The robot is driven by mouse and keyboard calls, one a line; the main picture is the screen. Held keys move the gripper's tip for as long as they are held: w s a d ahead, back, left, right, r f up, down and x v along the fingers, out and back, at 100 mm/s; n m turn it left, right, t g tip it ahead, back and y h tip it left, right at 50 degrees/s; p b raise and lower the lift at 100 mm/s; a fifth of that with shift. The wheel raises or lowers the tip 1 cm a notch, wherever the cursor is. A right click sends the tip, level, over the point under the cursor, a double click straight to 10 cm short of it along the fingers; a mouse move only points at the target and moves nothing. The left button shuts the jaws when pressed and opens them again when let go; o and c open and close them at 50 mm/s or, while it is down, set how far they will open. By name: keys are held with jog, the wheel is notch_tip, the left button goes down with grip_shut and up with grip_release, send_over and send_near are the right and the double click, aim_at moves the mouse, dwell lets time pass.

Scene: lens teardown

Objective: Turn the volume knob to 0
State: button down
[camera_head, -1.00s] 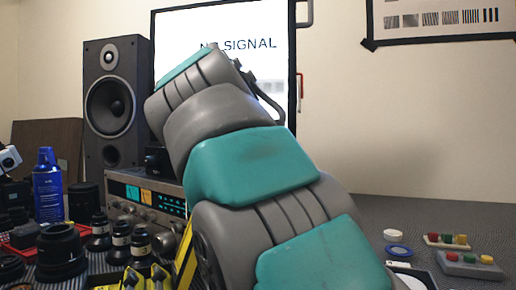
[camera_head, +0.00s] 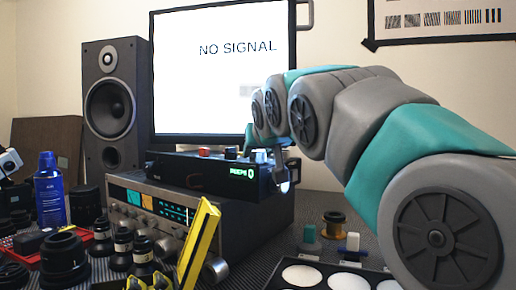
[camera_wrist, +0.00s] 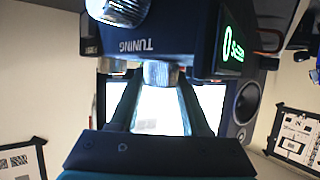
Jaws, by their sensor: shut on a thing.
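In the wrist view a small silver knob (camera_wrist: 160,73) sits between the tips of my gripper (camera_wrist: 158,86), whose two dark fingers are shut on it. A larger silver knob (camera_wrist: 120,10) is at the top of that view, with an upside-down TUNING label between the two. Which one is the volume knob, I cannot tell. A lit green display (camera_wrist: 234,42) on the same dark unit seems to show a 0 beside smaller text. In the head view the black unit (camera_head: 200,172) lies on the receiver, its green display (camera_head: 242,172) facing me. My arm reaches its right end, and the fingers are unclear there.
The silver receiver (camera_head: 170,215) stands below. The monitor (camera_head: 200,90) and speaker (camera_head: 110,100) are behind. Lenses (camera_head: 62,260), a blue can (camera_head: 49,190) and a yellow tool (camera_head: 198,243) crowd the left. A tray with white discs (camera_head: 300,276) lies at front right.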

jog(key=shift+r, duration=0.15)
jog(key=shift+c, duration=1.8)
grip_release()
jog(key=shift+s, duration=0.1)
jog(key=v, duration=0.7)
jog(key=shift+s, duration=0.3)
jog(key=shift+d, duration=0.1)
